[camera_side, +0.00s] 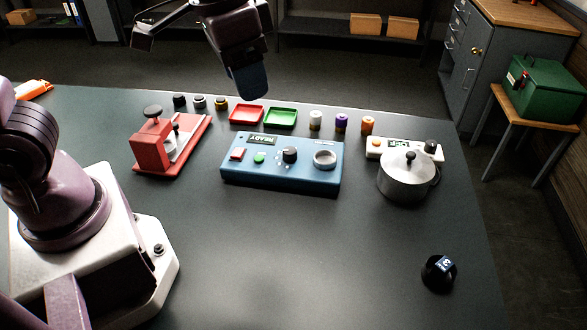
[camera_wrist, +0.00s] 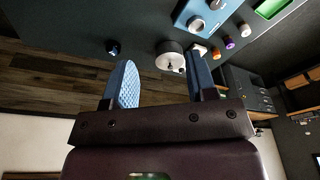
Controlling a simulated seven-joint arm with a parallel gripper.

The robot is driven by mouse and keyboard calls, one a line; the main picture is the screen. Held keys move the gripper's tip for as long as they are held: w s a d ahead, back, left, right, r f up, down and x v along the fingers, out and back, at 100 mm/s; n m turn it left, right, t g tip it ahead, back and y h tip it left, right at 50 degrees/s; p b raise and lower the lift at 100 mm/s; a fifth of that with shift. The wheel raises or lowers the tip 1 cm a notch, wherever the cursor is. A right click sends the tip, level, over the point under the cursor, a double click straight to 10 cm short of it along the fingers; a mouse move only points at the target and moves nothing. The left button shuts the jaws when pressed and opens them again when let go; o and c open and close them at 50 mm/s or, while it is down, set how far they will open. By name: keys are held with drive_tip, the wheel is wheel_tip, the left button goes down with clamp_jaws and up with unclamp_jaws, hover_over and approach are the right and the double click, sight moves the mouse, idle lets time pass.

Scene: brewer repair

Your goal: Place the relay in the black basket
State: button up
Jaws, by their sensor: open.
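My gripper (camera_side: 252,84) hangs in the air above the back of the table in the side view, blue fingertips down. In the wrist view my gripper (camera_wrist: 162,82) has its two blue fingers wide apart with nothing between them. No object is clearly marked as the relay. Small white (camera_side: 316,120), purple (camera_side: 341,123) and orange (camera_side: 367,125) cylinders stand in a row at the back. No clear basket shows. A small black round piece (camera_side: 180,100) stands at the back left, and a black cup-like piece with a white-marked label (camera_side: 438,272) sits alone at front right.
A blue control box (camera_side: 282,165) reading READY stands mid-table. A red press-like stand (camera_side: 165,150) is left of it, a metal pot (camera_side: 405,180) right. Red (camera_side: 246,115) and green (camera_side: 281,118) trays lie behind the box. The front middle of the table is clear.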

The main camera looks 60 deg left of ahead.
drive_tip(key=s+a+r+n+t, duration=0.2)
drive_tip(key=s+a+r+t, duration=0.1)
drive_tip(key=s+a, duration=0.3)
drive_tip(key=s, duration=0.2)
drive_tip(key=shift+s+r, duration=0.3)
drive_tip(key=shift+r, duration=0.05)
idle(0.7)
